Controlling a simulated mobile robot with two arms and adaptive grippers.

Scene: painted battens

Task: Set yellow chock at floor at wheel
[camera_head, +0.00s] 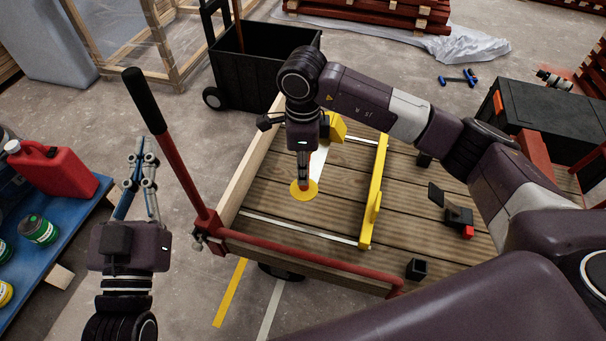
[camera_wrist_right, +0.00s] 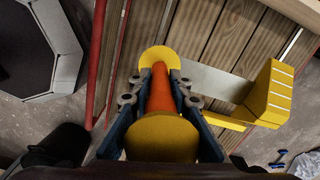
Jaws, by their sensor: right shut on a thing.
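My right gripper (camera_wrist_right: 161,88) is shut on an orange handle (camera_wrist_right: 162,92) with a yellow disc at each end. A pale bar runs from the handle to a yellow block, which looks like the yellow chock (camera_wrist_right: 268,92). In the head view the chock (camera_head: 337,127) shows just behind my right gripper (camera_head: 304,183). The handle's yellow disc (camera_head: 304,194) shows over the plank deck (camera_head: 290,205); I cannot tell whether it touches. A dark wheel (camera_head: 281,272) is partly hidden under the deck's near edge. My left gripper (camera_head: 143,153) is open and empty, left of the cart.
A red bar with a black handle (camera_head: 146,100) rises at the deck's left corner. A yellow rail (camera_head: 374,195) crosses the deck. A blue shelf (camera_head: 45,250) with a red can (camera_head: 52,170) stands left. Yellow and pale strips (camera_head: 230,292) lie on open floor near the wheel.

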